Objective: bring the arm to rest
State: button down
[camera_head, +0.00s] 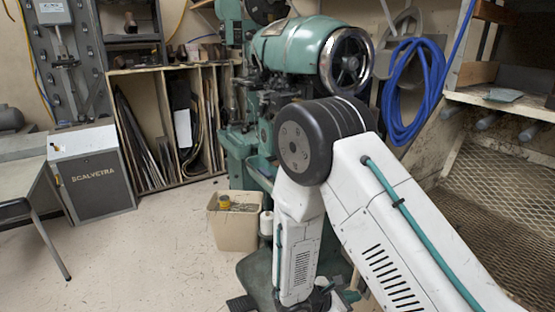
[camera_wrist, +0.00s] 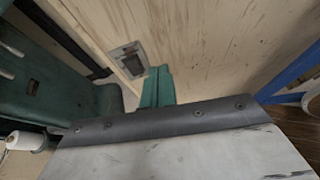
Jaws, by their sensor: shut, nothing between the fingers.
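My arm crosses the right half of the head view, with its dark joint high and a white link hanging down from it. My gripper is not clearly seen in that view; the lower end of the arm runs to the bottom edge. In the wrist view my gripper's green fingers (camera_wrist: 157,88) show near the middle, together and with nothing between them. A grey strip with screws and a scuffed white surface fill the lower part of that view and hide the base of the fingers.
The green stitching machine (camera_head: 300,45) stands close behind my arm. A beige bin (camera_head: 233,228) and a white spool (camera_head: 266,222) are beside the hanging link. A grey cabinet (camera_head: 90,175) and open floor (camera_head: 160,260) lie left. Blue hose (camera_head: 395,95) and mesh (camera_head: 490,190) are right.

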jog(key=s+d+r+m+g+y, duration=0.1)
jog(key=s+r+m+y, duration=0.3)
jog(key=s+r+m, duration=0.3)
jog(key=s+d+r+m+g+y, duration=0.1)
jog(key=s+r+m+y, duration=0.3)
jog(key=r, duration=1.3)
jog(key=s+d+r+m+g+y, duration=0.1)
jog(key=s+r+m+y, duration=0.3)
jog(key=s+r+m, duration=0.7)
jog(key=shift+s+d+r, duration=0.4)
jog(key=shift+s+d, duration=0.1)
jog(key=shift+s, duration=0.45)
